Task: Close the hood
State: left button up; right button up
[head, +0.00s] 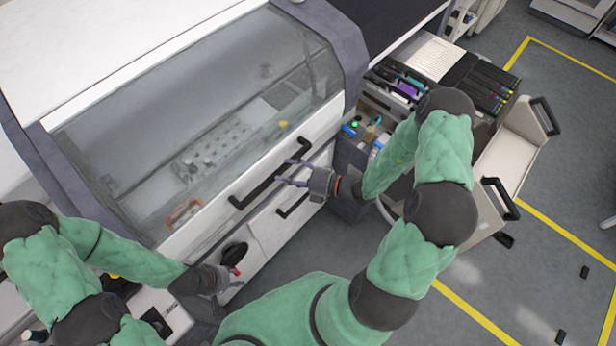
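The hood (213,125) is a large clear window in a white and grey frame on the machine. It looks lowered over the front, but I cannot tell whether it is fully shut. A long black handle (246,197) runs along its white front edge. My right gripper (281,172) has its two fingers spread, pointing left, with their tips at the right part of the handle. I cannot tell whether they touch it. My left gripper (237,276) is low in front of the lower white panel, away from the handle; its finger gap is unclear.
A second black handle (293,206) sits on the panel below the hood. A feeder trolley (509,160) with black handles stands to the right, beside feeders (487,84). The grey floor (560,190) with yellow lines is mostly clear at the right.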

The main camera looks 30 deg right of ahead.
jog(key=v, duration=0.8)
dwell(0.4)
